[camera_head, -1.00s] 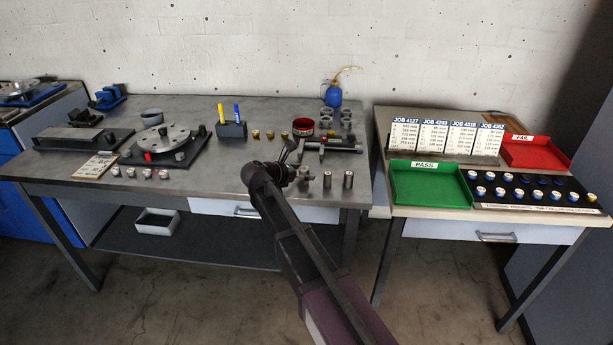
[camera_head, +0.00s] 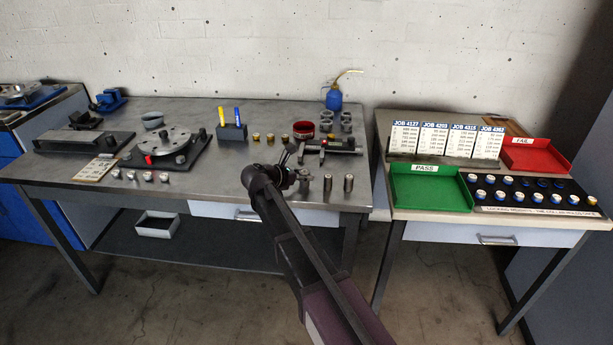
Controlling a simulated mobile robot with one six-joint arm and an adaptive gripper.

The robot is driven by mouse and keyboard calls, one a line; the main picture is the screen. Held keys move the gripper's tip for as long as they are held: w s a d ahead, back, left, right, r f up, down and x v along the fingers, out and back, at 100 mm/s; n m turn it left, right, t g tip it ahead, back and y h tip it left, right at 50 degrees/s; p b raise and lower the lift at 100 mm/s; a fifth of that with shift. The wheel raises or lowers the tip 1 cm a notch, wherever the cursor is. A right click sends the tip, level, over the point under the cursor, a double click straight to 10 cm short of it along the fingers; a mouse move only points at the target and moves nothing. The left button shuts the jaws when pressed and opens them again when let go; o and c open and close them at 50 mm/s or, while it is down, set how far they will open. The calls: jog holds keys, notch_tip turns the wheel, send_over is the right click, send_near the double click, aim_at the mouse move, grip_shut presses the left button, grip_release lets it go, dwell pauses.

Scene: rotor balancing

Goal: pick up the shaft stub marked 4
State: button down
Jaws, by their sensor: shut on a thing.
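My gripper (camera_head: 292,170) is over the front of the steel workbench, right of its middle. It is shut on a metal shaft stub (camera_head: 304,175), which shows only in part beside the dark fingers. I cannot tell whether the stub touches the bench. Two more shaft stubs, a nearer one (camera_head: 328,183) and one further right (camera_head: 349,183), stand upright on the bench to the right of my gripper. The marks on the stubs are too small to read, so I cannot tell which is 4.
Behind my gripper are a dark fixture (camera_head: 330,147), a red ring (camera_head: 303,129) and a blue oil can (camera_head: 334,97). A rotor stand (camera_head: 190,157) is at left. On the right table are a green PASS tray (camera_head: 432,205) and a red FAIL tray (camera_head: 536,157).

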jog(key=shift+r+p, duration=1.35)
jog(key=shift+r, duration=0.15)
jog(key=s+a+r+p, duration=0.1)
jog(key=s+a, duration=0.2)
jog(key=s, duration=0.4)
jog(key=s+a+r+p, duration=0.1)
jog(key=s+a, duration=0.3)
jog(key=s, duration=0.3)
jog(key=shift+s, duration=0.2)
